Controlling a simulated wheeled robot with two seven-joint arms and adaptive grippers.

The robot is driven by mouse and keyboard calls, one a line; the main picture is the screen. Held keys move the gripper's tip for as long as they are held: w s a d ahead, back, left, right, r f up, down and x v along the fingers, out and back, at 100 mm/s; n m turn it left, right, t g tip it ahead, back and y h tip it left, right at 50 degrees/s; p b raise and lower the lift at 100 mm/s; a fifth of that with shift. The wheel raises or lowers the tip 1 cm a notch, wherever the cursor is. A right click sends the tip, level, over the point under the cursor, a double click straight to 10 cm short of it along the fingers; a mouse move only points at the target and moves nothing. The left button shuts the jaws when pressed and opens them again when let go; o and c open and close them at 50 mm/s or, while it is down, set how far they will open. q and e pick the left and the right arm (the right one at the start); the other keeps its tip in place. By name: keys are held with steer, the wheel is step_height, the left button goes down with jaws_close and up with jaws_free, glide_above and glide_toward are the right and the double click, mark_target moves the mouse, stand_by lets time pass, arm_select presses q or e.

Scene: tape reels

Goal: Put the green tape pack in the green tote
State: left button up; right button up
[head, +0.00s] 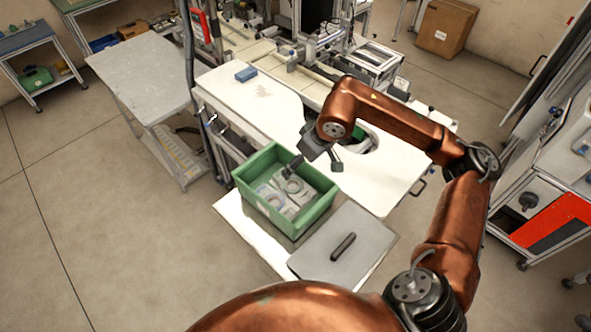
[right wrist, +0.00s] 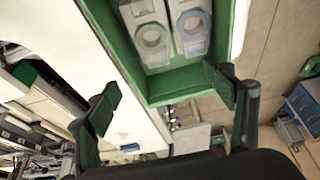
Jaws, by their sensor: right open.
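The green tote (head: 248,192) stands on a white surface in the middle of the head view. Grey-white packs with round rings (head: 292,186) lie inside it. My left gripper is not in view.
A grey lid-like plate with a dark handle (head: 343,247) lies right of the tote. A white table (head: 245,98) with a blue box (head: 246,74) is behind it. Something green (head: 359,133) shows partly behind my right arm. A grey side table (head: 143,75) stands left.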

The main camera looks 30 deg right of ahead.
steer(key=shift+v, duration=1.6)
